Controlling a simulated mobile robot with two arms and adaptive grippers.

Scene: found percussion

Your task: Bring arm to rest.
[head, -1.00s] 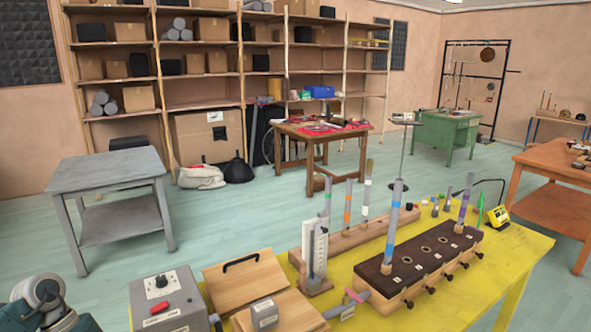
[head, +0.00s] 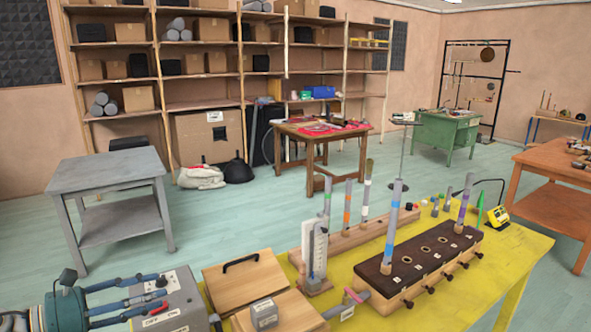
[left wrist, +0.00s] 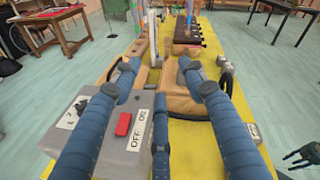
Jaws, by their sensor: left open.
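My left gripper (head: 160,291) reaches in from the lower left in the head view, its blue fingers spread apart and empty. They extend over or beside the grey switch box (head: 172,310) with its red switch; I cannot tell if they touch it. In the left wrist view the open fingers (left wrist: 159,66) point along the yellow table (left wrist: 205,160), with the grey box below them. A dark hand, seemingly my right gripper (left wrist: 303,157), shows small at the lower right edge of that view; its state is unclear.
The yellow table (head: 520,243) holds a wooden box with a black handle (head: 240,262), a dark-topped block (head: 425,251) with upright tubes, and a white gauge (head: 313,250). A grey side table (head: 105,168) stands at left. Open floor lies beyond.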

